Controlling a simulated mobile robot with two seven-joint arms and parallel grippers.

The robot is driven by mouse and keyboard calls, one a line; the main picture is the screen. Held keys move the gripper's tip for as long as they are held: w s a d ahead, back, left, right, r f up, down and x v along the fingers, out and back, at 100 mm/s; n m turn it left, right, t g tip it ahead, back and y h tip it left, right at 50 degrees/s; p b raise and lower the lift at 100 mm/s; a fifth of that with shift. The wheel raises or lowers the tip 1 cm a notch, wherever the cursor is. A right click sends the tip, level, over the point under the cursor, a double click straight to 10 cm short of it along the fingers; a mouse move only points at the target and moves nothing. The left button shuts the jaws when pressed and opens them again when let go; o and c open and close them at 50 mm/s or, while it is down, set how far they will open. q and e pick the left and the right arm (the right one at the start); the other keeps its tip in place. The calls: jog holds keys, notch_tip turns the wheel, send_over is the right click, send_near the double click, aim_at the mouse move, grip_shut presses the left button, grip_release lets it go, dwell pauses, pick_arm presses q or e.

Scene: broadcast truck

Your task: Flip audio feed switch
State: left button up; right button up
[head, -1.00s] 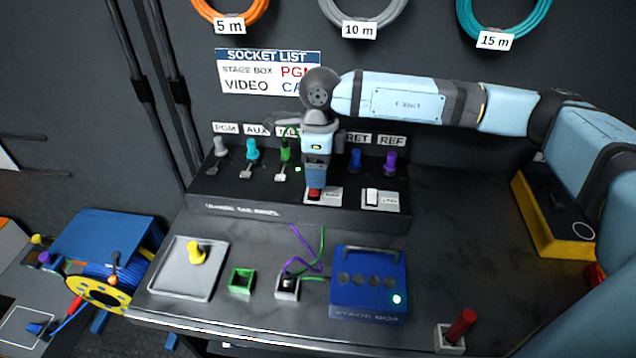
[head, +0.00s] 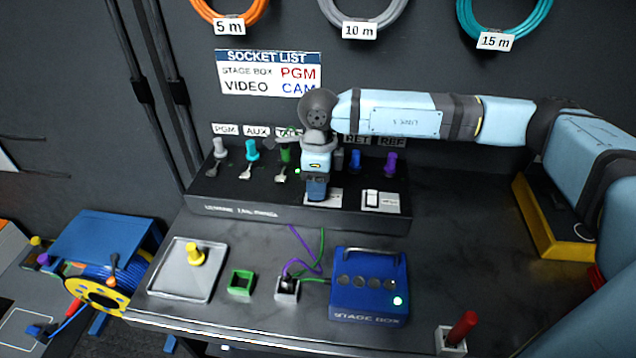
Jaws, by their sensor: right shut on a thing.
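My right gripper (head: 316,193) points down at the front of the black socket panel (head: 240,208), its fingers over the pale switch plate (head: 332,200). It is shut on the red switch there, which the fingers now hide. The plate's label is too small to read. A white rocker switch (head: 371,198) on another plate (head: 391,202) sits just right of it, clear of the gripper. My left gripper is out of view.
White, cyan (head: 252,149), green, blue (head: 355,160) and purple (head: 391,162) plugs stand along the panel behind the switches. The blue stage box (head: 368,312), grey tray (head: 178,284) and green square holder (head: 240,291) stand in front.

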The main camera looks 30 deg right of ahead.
jog(key=shift+s+a+f+t+h+b, duration=0.15)
jog(key=shift+t+h+b, duration=0.15)
jog(key=shift+t+b, duration=0.15)
jog(key=shift+a+f+t+h+b, duration=0.15)
jog(key=shift+t+h+b, duration=0.2)
jog(key=shift+b, duration=0.2)
jog(key=shift+s+t+h+b, duration=0.1)
jog(key=shift+t+h+b, duration=0.2)
jog(key=shift+b, duration=0.2)
jog(key=shift+r+t, duration=0.3)
jog(key=shift+r, duration=0.05)
jog(key=o, duration=0.9)
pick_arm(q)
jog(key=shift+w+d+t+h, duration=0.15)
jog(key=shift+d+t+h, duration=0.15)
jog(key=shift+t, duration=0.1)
pick_arm(e)
jog(key=shift+o, duration=0.2)
pick_arm(q)
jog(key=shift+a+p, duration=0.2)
jog(key=shift+p, duration=0.6)
pick_arm(e)
notch_tip(320, 180, up, 14)
jog(key=s+a, duration=0.1)
jog(key=s, duration=0.1)
jog(key=shift+a+f, duration=0.15)
jog(key=shift+f, duration=0.05)
